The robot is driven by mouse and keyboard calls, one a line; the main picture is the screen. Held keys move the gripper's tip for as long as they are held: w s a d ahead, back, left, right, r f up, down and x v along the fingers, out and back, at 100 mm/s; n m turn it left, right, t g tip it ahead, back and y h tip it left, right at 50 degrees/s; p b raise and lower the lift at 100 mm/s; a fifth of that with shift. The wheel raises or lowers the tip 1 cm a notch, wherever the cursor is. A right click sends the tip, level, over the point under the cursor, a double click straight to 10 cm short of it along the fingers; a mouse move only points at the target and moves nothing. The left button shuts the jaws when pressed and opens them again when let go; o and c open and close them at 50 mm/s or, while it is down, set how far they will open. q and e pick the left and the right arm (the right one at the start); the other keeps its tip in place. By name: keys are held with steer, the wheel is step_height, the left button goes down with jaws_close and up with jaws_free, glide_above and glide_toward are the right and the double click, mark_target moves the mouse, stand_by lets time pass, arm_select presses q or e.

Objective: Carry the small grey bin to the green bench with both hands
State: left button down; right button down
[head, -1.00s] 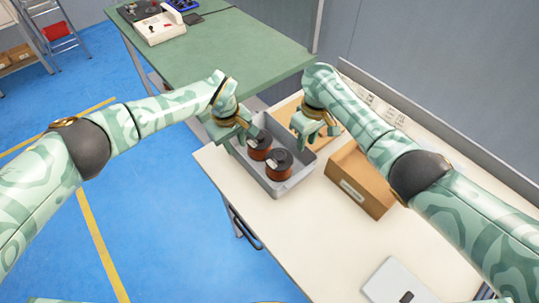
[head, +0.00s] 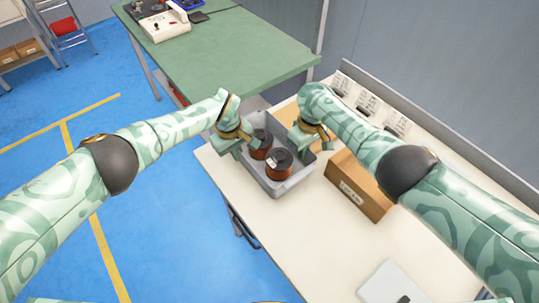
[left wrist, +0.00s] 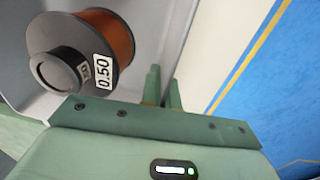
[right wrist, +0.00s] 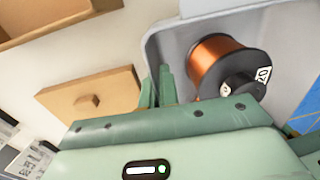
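The small grey bin (head: 300,178) stands on the cream table, holding two dark-flanged copper wire spools (head: 279,164) and (head: 262,143). My left gripper (head: 238,143) is at the bin's left wall; in the left wrist view its fingers (left wrist: 164,88) are close together on either side of the wall (left wrist: 172,45). My right gripper (head: 304,138) is at the opposite wall; in the right wrist view its fingers (right wrist: 157,88) pinch the bin's wall (right wrist: 160,45). Both look shut on the bin. The green bench (head: 235,55) is beyond the table, at the upper left.
A cardboard box (head: 358,185) stands right of the bin on the cream table (head: 310,235). A tan tray (head: 290,110) lies behind the bin. A white device (head: 165,27) and a blue tray sit at the bench's far end; its near part is clear. Blue floor lies left.

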arm_select(q)
steer(key=shift+r, duration=0.15)
arm_select(e)
steer(key=shift+r, duration=0.15)
